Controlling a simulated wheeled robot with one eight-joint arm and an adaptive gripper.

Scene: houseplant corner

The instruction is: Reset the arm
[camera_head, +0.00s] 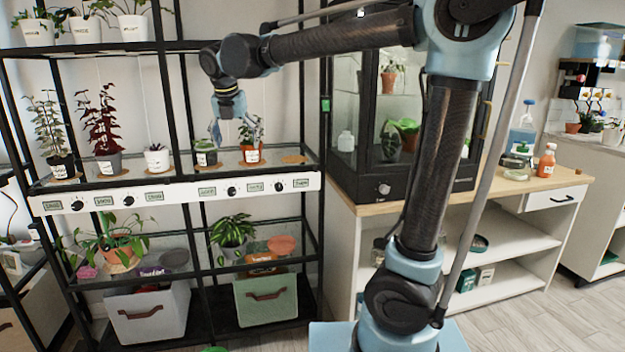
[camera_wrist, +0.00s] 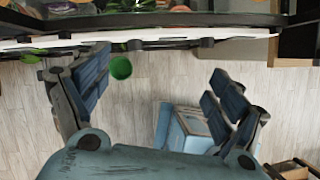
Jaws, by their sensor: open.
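My gripper (camera_wrist: 150,100) is open and empty in the wrist view, its two fingers spread wide above the floor. In the head view my gripper (camera_head: 229,130) hangs at the end of my outstretched arm, in front of the middle shelf of the black plant rack (camera_head: 163,85).
The shelf's white front strip (camera_head: 180,192) carries knobs and labels. A glass cabinet (camera_head: 365,170) stands right of the rack on a wood-topped counter (camera_head: 530,183). A green bucket (camera_wrist: 121,67) stands below my gripper. Clear floor (camera_head: 535,315) lies at the lower right.

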